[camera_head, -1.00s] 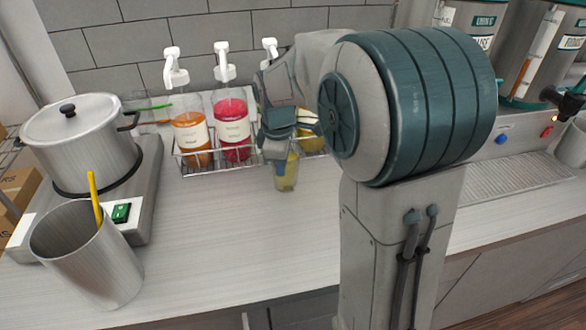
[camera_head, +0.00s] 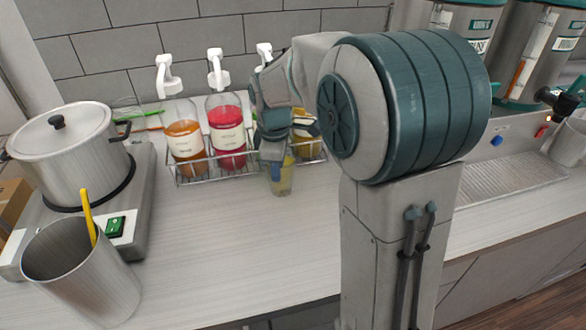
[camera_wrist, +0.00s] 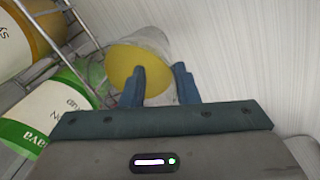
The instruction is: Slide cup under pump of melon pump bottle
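A clear cup with yellow contents (camera_head: 283,183) stands on the counter in front of the bottle rack, just below my gripper (camera_head: 272,160). In the wrist view, the cup (camera_wrist: 122,62) is at my gripper's blue fingers (camera_wrist: 161,75). The fingers are apart; the left one overlaps the yellow, the right one is at the cup's right side. A firm grip cannot be made out. A bottle with yellow contents (camera_head: 303,148) is partly hidden behind my gripper. In the wrist view, a bottle with a green-banded label (camera_wrist: 45,112) lies left of the cup. No label reads clearly as melon.
A wire rack (camera_head: 205,172) holds the orange bottle (camera_head: 183,128) and red bottle (camera_head: 228,120), with white pumps above. A lidded pot (camera_head: 70,160) and metal container (camera_head: 85,270) are at left. A drip tray (camera_head: 510,180) is at right.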

